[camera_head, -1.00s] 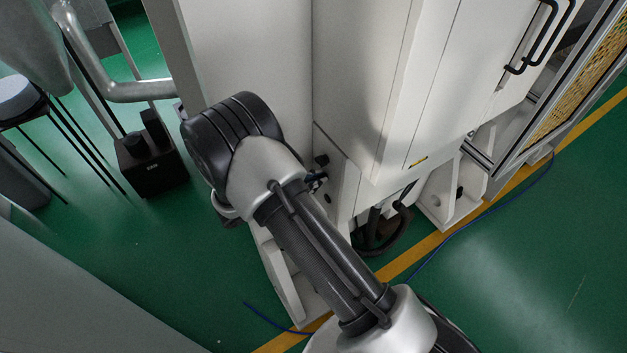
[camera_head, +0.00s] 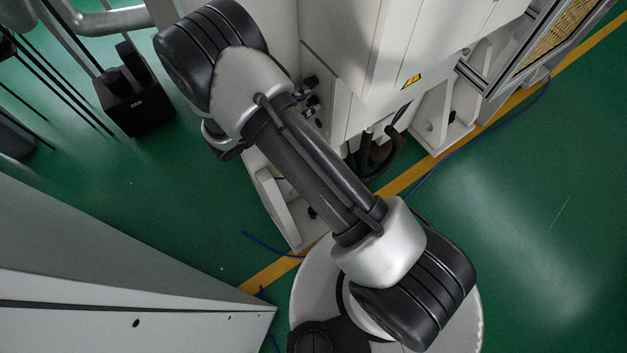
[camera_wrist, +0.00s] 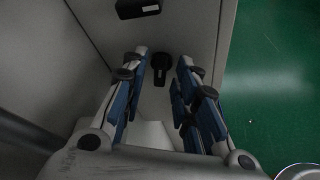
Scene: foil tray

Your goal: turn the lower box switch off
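In the wrist view, a small black switch (camera_wrist: 161,72) with a rounded top and a narrower lower part sits on a light grey box face. My gripper (camera_wrist: 163,60) is open, with one blue-padded finger on each side of the switch in the picture. I see gaps between the switch and both fingers; how far the fingertips are from the face I cannot tell. A wider black fitting (camera_wrist: 138,8) with a small pale mark is above it. The head view shows my arm but not my gripper or this switch.
A white machine (camera_head: 350,50) stands behind my arm in the head view. A black box (camera_head: 135,100) stands on the green floor at left, and a grey cabinet (camera_head: 110,270) fills the lower left. A blue cable (camera_head: 455,145) crosses the floor. Open floor lies at right.

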